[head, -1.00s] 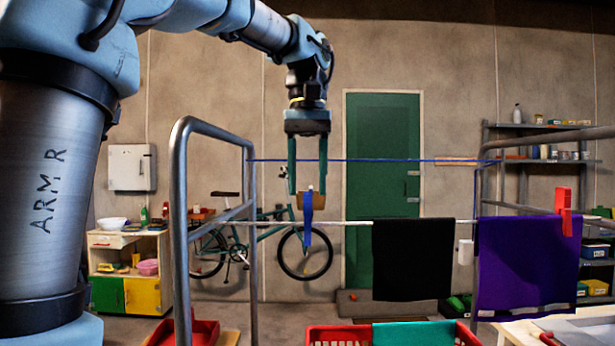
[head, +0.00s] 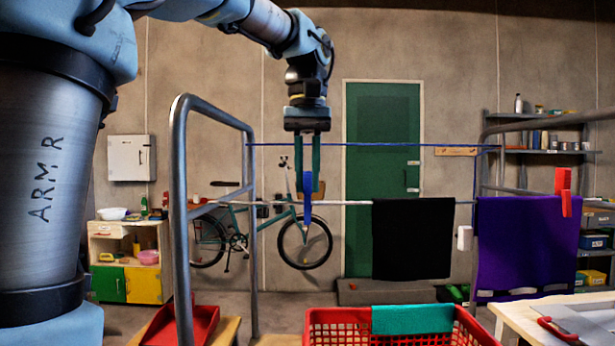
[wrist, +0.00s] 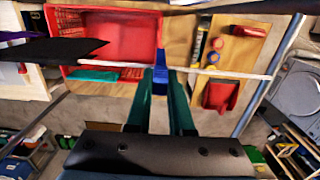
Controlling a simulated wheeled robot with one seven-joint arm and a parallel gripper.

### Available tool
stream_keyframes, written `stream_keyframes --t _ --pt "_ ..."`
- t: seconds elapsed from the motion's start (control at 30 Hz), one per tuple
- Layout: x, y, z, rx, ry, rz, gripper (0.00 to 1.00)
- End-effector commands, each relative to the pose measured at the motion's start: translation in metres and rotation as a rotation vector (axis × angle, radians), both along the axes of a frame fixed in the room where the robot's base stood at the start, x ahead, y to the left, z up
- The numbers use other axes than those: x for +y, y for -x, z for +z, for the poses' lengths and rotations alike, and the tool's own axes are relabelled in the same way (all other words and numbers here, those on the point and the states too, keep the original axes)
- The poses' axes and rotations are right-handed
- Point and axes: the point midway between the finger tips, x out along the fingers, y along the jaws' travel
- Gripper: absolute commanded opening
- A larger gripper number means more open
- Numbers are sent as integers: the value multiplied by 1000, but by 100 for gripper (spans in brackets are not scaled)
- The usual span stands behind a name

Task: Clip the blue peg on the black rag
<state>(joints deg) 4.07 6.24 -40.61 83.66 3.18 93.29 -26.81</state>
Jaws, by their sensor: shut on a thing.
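The blue peg (head: 307,208) is between the fingertips of my gripper (head: 309,182), at the pale line (head: 345,203). My gripper points down and is shut on the peg. The peg and fingers also show in the wrist view, where the blue peg (wrist: 161,72) overlaps the line. Whether the peg still grips the line I cannot tell. The black rag (head: 412,240) hangs over the same line, to the right of the peg and apart from it. In the wrist view, the black rag (wrist: 60,48) is at the left.
A purple cloth (head: 525,250) with a red peg (head: 563,190) hangs further right. A red basket (head: 345,318) with a teal cloth (head: 412,319) stands below. A metal frame (head: 181,200) rises left of my gripper.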

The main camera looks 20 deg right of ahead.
Motion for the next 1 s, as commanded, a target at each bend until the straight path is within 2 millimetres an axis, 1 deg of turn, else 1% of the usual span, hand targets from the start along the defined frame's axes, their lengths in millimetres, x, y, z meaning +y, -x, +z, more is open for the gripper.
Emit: stream_keyframes --t 0.03,0.1,0.53,1.0 --pt "0 0 0 0 0 0 5" --pt "0 0 0 0 0 0 0" --pt "0 0 2 0 0 0 0" --pt "0 0 25 -1 0 0 0"
